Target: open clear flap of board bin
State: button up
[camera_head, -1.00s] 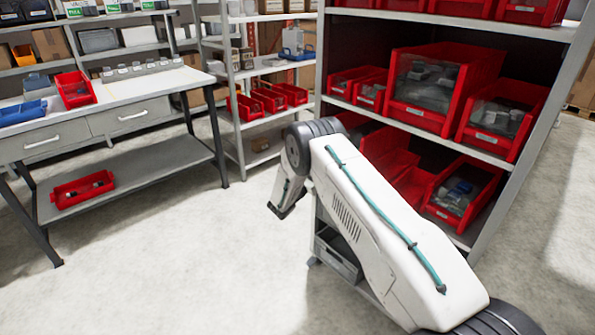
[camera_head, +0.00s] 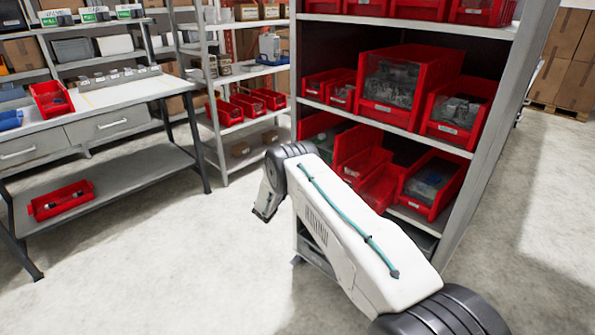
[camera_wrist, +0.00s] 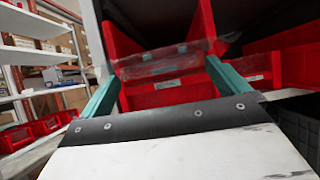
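In the wrist view my gripper (camera_wrist: 163,70) is open, with its two teal fingers spread wide and nothing held. A clear flap (camera_wrist: 165,62) shows just beyond and between the fingertips, across the front of a red bin (camera_wrist: 165,97). I cannot tell whether the fingers touch it. In the head view several red bins stand on the shelves, including a large one with a clear front (camera_head: 392,82), one to its right (camera_head: 455,110) and one lower down (camera_head: 430,183). I cannot tell which is the board bin. My arm hides part of the lower shelf.
A grey shelf rack (camera_head: 385,118) holds the bins, and its right side panel (camera_head: 490,130) stands close to them. A workbench (camera_head: 110,97) with a red tray (camera_head: 60,199) on its lower shelf is at the left. The floor between is clear.

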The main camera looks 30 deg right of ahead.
jog(key=v, duration=0.7)
jog(key=shift+a+f, duration=0.3)
dwell(0.3)
